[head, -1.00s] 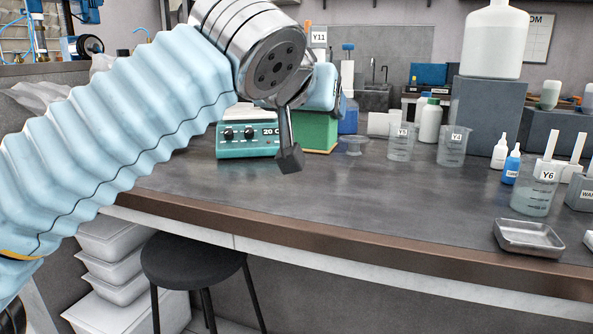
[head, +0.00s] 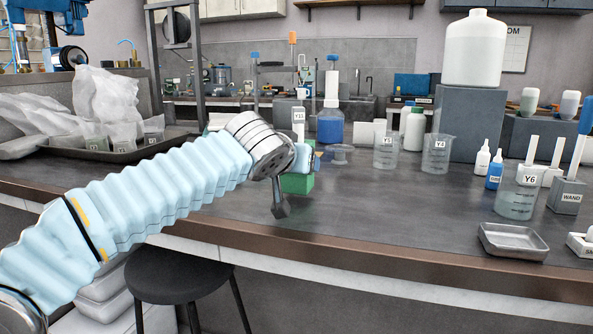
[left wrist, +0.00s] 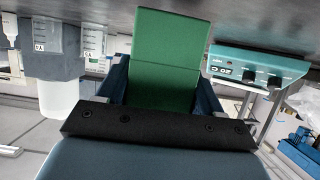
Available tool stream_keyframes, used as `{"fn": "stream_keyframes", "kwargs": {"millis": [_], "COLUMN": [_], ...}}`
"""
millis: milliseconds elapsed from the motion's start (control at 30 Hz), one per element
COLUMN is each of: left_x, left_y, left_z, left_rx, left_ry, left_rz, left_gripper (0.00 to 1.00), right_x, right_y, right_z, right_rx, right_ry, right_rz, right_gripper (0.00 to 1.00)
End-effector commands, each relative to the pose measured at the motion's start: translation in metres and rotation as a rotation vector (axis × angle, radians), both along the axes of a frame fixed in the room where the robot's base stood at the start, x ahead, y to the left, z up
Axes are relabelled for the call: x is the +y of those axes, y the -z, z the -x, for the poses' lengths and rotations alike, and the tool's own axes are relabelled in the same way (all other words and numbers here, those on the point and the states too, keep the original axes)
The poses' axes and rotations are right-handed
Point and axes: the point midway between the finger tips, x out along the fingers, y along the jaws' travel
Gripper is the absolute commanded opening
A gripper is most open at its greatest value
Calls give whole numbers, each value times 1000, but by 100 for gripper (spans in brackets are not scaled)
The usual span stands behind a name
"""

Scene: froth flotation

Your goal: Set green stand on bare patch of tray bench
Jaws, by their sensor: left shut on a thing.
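The green stand (head: 297,184) is a green block near the middle of the bench in the head view, partly hidden by my left arm. It fills the top middle of the left wrist view (left wrist: 170,45), with a blue finger on each side. My left gripper (left wrist: 165,85) is shut on it; in the head view the gripper (head: 302,163) is mostly hidden behind my wrist. I cannot tell whether the stand touches the bench top. The dark bench top (head: 375,205) is bare in front of the beakers. My right gripper is not in view.
A black tray (head: 55,151) with bags and cups stands at the left. Beakers (head: 437,155), a metal dish (head: 513,242), bottles and a wand holder (head: 567,196) stand to the right. A stool (head: 178,285) is below the front edge.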

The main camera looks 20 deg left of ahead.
Motion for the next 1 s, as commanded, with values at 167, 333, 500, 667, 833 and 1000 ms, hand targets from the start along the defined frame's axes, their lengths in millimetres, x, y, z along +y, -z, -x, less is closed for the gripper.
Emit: {"fn": "stream_keyframes", "kwargs": {"millis": [167,333,500,667,833,1000], "left_x": [0,0,0,0,0,0], "left_y": [11,11,15,14,14,11], "left_z": [1,1,1,1,1,1], "left_rx": [-3,-3,-3,-2,-2,-2], "left_ry": [1,1,1,1,1,1], "left_rz": [1,1,1,1,1,0], "left_gripper": [34,34,34,87,91,91], "right_x": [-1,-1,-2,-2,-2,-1], "right_y": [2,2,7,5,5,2], "right_z": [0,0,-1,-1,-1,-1], "right_rx": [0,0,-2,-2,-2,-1], "right_ry": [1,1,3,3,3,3], "right_rz": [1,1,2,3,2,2], "right_gripper": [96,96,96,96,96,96]}}
